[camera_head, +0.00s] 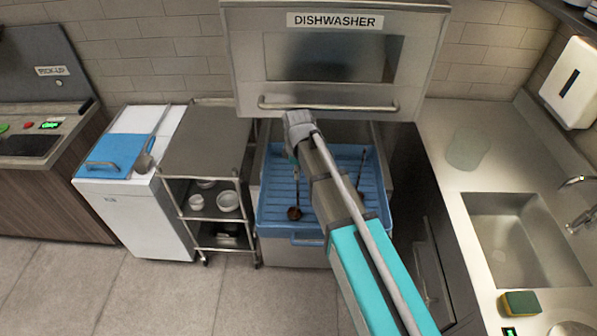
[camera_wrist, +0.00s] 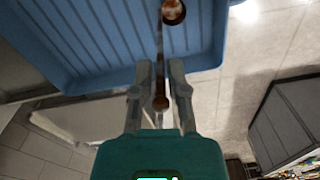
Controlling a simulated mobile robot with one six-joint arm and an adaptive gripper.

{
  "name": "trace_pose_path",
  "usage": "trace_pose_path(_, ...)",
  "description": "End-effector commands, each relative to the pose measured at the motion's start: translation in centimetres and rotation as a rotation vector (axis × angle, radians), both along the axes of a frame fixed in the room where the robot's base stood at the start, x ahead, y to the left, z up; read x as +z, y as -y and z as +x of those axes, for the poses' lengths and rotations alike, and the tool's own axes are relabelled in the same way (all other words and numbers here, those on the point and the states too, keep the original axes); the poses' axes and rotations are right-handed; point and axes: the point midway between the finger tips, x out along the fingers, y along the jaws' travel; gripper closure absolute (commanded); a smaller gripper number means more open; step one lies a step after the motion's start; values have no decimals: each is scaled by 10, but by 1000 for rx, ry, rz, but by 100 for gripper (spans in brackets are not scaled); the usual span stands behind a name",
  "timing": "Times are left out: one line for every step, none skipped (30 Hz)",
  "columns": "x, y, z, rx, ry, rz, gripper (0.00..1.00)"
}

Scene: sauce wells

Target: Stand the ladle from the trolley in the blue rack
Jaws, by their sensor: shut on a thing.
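The blue rack (camera_head: 275,228) is a ribbed tray in front of the open dishwasher, and it fills the upper left of the wrist view (camera_wrist: 110,80). The ladle (camera_head: 294,213) has a thin dark handle and a brown-stained bowl, which shows over the rack. In the wrist view the ladle's bowl (camera_wrist: 173,11) is at the top, near the rack's edge. My gripper (camera_wrist: 160,72) is shut on the ladle's handle. I cannot tell whether the bowl touches the rack floor. In the head view my arm hides part of the rack.
The steel trolley (camera_head: 208,140) stands left of the rack, its top bare and white bowls (camera_head: 228,201) on a lower shelf. The dishwasher hood (camera_head: 335,55) is raised behind. A white cabinet with a blue lid (camera_head: 125,145) is further left. A counter with a sink (camera_head: 525,235) is right.

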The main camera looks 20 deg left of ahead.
Motion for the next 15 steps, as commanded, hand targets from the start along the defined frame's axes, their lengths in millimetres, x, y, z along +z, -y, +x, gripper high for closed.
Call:
trace_pose_path(0,0,0,0,0,0,100)
trace_pose_path(-1,0,0,0,0,0,100)
trace_pose_path(-1,0,0,0,0,0,100)
trace_pose_path(-2,0,0,0,0,0,100)
trace_pose_path(-2,0,0,0,0,0,100)
trace_pose_path(-2,0,0,0,0,0,100)
trace_pose_path(-3,0,0,0,0,0,100)
trace_pose_path(-3,0,0,1,0,0,100)
trace_pose_path(-4,0,0,1,0,0,100)
trace_pose_path(-4,0,0,1,0,0,100)
trace_pose_path(-4,0,0,1,0,0,100)
trace_pose_path(-4,0,0,1,0,0,100)
trace_pose_path(-4,0,0,1,0,0,100)
trace_pose_path(-4,0,0,1,0,0,100)
trace_pose_path(-4,0,0,1,0,0,100)
